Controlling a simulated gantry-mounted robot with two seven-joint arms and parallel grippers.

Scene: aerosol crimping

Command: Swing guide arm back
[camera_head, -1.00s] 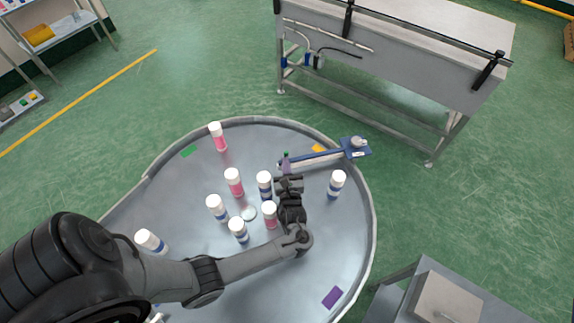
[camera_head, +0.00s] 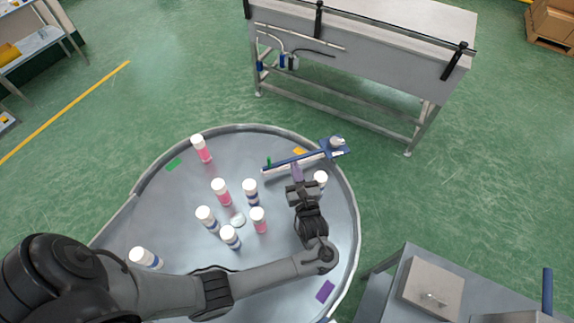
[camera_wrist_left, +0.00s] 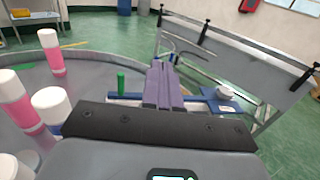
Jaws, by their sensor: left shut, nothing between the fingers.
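The guide arm (camera_head: 285,163) is a blue and pale bar that reaches from a blue pivot mount (camera_head: 336,145) at the round table's far right edge leftward over the tabletop. A green peg (camera_head: 268,162) stands near its free left end; it also shows in the left wrist view (camera_wrist_left: 121,82). My left gripper (camera_head: 297,170) is shut and empty, its purple fingers (camera_wrist_left: 163,85) together on the near side of the bar, right of the peg. The fingers hide part of the bar in the left wrist view; I cannot tell whether they touch it. My right gripper is not in view.
Several white-capped pink and blue cans stand on the round grey table (camera_head: 180,190). One can (camera_head: 320,179) is close to the right of my left gripper. A steel conveyor bench (camera_head: 370,55) stands beyond; another bench (camera_head: 405,280) is at lower right.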

